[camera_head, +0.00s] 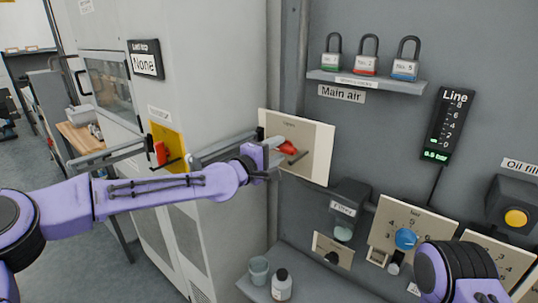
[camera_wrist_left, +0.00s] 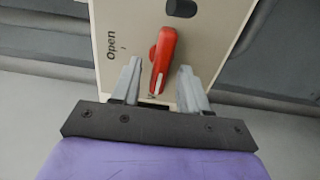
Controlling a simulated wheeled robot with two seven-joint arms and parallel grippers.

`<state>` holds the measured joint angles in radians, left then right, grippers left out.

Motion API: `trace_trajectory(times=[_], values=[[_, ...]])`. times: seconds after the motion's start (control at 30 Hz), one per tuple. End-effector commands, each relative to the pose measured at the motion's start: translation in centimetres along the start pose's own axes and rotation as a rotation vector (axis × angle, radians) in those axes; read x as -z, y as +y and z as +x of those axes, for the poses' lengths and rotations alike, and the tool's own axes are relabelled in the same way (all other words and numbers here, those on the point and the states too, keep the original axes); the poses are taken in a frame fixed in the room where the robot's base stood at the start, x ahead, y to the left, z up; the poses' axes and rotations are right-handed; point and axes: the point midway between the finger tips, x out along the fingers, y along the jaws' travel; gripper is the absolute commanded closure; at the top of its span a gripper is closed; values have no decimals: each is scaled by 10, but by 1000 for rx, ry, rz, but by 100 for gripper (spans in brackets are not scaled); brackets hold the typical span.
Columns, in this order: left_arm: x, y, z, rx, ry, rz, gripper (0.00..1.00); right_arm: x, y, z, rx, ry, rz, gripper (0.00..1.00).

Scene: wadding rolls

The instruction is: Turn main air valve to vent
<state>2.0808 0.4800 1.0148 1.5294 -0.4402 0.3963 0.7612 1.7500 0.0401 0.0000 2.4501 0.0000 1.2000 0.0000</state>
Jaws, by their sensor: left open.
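The main air valve has a red handle (camera_head: 289,147) on a cream panel (camera_head: 318,150), left of the "Main air" label (camera_head: 341,93). In the left wrist view the red handle (camera_wrist_left: 163,58) points nearly straight down the picture, beside the printed word "Open" (camera_wrist_left: 112,42). My left gripper (camera_head: 282,154) is at the panel. In the left wrist view its two fingers (camera_wrist_left: 160,88) are open, one on each side of the handle's lower end, with visible gaps. My right gripper is out of view; only part of that arm shows at lower right.
A shelf (camera_head: 365,82) holds several padlocks above the panel. A line gauge (camera_head: 447,125) hangs to the right. A regulator with a blue knob (camera_head: 405,239) is below. A cup (camera_head: 258,270) and a bottle (camera_head: 281,284) stand on a lower ledge. A yellow panel (camera_head: 167,146) is left.

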Motion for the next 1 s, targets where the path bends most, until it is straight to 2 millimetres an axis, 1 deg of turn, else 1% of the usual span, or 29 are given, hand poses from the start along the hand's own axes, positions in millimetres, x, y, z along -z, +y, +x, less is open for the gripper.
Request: trace_trajectory(times=[0.1, 0.3, 0.4, 0.5, 0.57, 0.83, 0.9, 0.93, 0.97, 1.0], values=[[1, -3, -24, -2, 1, -1, 55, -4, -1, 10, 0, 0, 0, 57], [1, -3, -72, -3, 1, -1, 55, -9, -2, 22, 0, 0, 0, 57], [1, -1, -88, -2, 1, -2, 55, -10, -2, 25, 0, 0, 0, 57], [1, -1, -97, -1, 1, -1, 55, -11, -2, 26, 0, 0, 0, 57], [1, -1, -99, -1, 1, -2, 55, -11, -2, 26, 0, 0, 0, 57], [1, -1, -99, -1, 2, 9, 55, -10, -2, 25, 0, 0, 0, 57], [8, 3, -100, -24, 44, 43, 55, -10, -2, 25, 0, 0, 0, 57], [10, -4, -102, -21, 75, 52, 55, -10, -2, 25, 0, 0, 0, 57], [11, -25, -106, 9, 109, 63, 55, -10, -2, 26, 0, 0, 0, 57], [9, -56, -108, 65, 135, 80, 55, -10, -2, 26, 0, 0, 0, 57]])
